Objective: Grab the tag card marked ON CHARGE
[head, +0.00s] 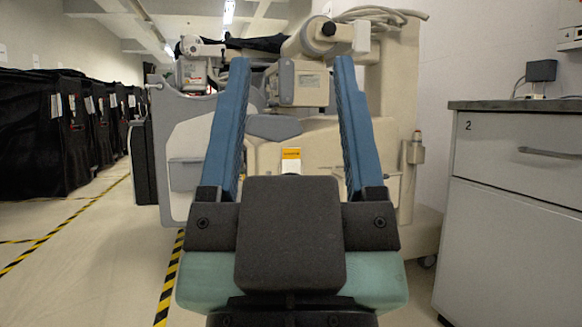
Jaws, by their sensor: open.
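My gripper (291,62) is in the middle of the head view, seen from behind. Its two blue fingers stand wide apart and point ahead, with nothing between their pads that I can see held. A small card with an orange-yellow band and a pale lower part (291,160) shows between the fingers, in front of the beige machine (375,130). Its dark print is too small to read, so I cannot tell whether it says ON CHARGE. The gripper's dark palm block rises just below the card and hides what is under it. I cannot tell how far the card is from the fingers.
Black covered carts (35,140) with white and red tags line the left wall. A grey cabinet (510,230) with a drawer marked 2 stands close on the right, a charger (541,71) on its top. Yellow-black tape (170,285) marks the floor. Open floor lies at left.

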